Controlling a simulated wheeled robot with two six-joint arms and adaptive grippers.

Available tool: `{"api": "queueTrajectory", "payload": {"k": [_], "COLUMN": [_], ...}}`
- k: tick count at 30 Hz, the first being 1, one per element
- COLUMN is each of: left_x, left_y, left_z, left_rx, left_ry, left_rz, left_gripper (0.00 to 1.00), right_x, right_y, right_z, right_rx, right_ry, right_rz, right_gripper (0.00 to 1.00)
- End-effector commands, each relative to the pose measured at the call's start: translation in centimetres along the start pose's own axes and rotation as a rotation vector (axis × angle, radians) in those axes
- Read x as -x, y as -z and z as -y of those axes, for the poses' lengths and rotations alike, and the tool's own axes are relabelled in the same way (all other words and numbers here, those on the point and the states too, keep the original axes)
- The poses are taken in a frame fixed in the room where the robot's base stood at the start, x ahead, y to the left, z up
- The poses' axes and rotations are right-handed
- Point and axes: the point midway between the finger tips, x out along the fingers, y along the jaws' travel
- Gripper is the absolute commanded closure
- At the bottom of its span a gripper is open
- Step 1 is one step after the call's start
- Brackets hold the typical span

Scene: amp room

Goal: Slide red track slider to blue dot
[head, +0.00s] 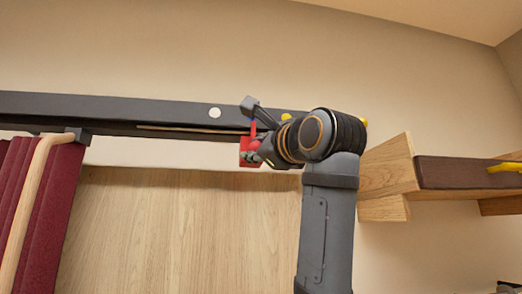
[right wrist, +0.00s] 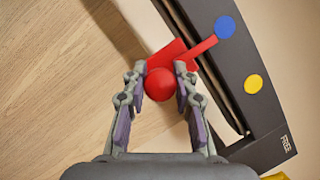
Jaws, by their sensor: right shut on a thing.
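The red track slider (head: 246,158) sits on the dark wall track (head: 100,107). In the right wrist view the slider shows as a red plate (right wrist: 167,53) with a round red knob (right wrist: 160,84) and a thin pointer arm. The pointer's tip meets the edge of the blue dot (right wrist: 225,27) on the track in that view. My right gripper (head: 259,150) is shut on the slider's knob, one finger on each side. My left gripper is not in view.
A yellow dot (right wrist: 253,84) and a white dot (head: 215,112) mark the track. A dark red curtain (head: 35,200) with a wooden rod (head: 28,200) hangs at left. A wooden panel (head: 180,230) lies below the track. A wooden shelf (head: 390,175) juts out at right.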

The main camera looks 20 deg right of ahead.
Motion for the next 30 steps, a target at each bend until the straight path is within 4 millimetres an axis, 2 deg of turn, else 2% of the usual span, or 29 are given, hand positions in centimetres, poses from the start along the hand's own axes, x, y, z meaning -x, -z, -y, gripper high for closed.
{"api": "queueTrajectory", "payload": {"k": [8, 9, 14, 24, 26, 30], "left_x": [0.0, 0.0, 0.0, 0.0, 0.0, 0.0], "left_y": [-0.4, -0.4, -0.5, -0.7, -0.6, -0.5], "left_z": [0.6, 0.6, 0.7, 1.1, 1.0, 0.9], "left_rx": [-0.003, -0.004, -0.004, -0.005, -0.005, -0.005], "left_ry": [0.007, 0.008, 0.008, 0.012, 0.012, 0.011], "left_rz": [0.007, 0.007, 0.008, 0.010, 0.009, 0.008], "left_gripper": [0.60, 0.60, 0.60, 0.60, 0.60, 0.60], "right_x": [-0.1, -0.1, -0.1, 0.3, 0.9, 3.9], "right_y": [0.0, 0.0, 0.0, -0.1, -0.1, -0.1], "right_z": [-0.2, -0.2, -0.2, 0.0, 0.0, 0.1], "right_rx": [0.000, 0.000, 0.000, 0.000, 0.000, 0.001], "right_ry": [-0.007, -0.007, -0.005, -0.002, 0.000, 0.002], "right_rz": [-0.001, -0.001, 0.000, 0.001, 0.002, 0.003], "right_gripper": [1.00, 0.71, 0.49, 0.49, 0.49, 0.49]}}
